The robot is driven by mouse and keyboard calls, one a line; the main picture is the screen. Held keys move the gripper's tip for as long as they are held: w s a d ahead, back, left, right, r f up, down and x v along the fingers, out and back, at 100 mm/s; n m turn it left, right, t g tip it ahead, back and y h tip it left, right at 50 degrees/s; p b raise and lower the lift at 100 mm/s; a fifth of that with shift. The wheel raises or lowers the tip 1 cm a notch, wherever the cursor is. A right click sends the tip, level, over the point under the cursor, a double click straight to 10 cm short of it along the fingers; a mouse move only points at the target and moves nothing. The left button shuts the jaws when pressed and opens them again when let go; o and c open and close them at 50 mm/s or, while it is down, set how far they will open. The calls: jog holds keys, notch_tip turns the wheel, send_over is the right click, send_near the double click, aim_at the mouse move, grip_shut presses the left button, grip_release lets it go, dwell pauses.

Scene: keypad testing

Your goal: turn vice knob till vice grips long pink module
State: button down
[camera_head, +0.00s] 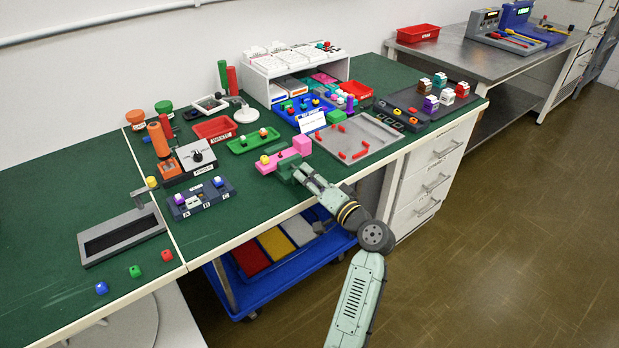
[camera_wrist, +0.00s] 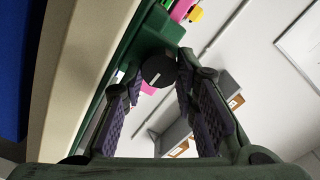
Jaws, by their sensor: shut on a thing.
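The green vice (camera_head: 286,170) sits near the front edge of the green table, and its body also shows in the wrist view (camera_wrist: 146,38). The long pink module (camera_head: 281,159), with a yellow button on it, lies at the vice. Parts of it show in the wrist view (camera_wrist: 182,10). Whether the vice jaws touch the module I cannot tell. The dark round vice knob (camera_wrist: 157,70) is between my fingertips. My gripper (camera_wrist: 160,72) is shut on this knob from the front of the table. In the head view, my gripper (camera_head: 299,173) hides the knob.
A grey tray (camera_head: 385,147) with red pieces lies to the right. A green tray (camera_head: 238,146) and a dark panel (camera_head: 200,207) marked A, B, C lie to the left. A blue cart (camera_head: 300,262) with coloured bins stands below the table edge.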

jog(key=c, duration=1.3)
grip_release()
jog(key=shift+f, duration=0.1)
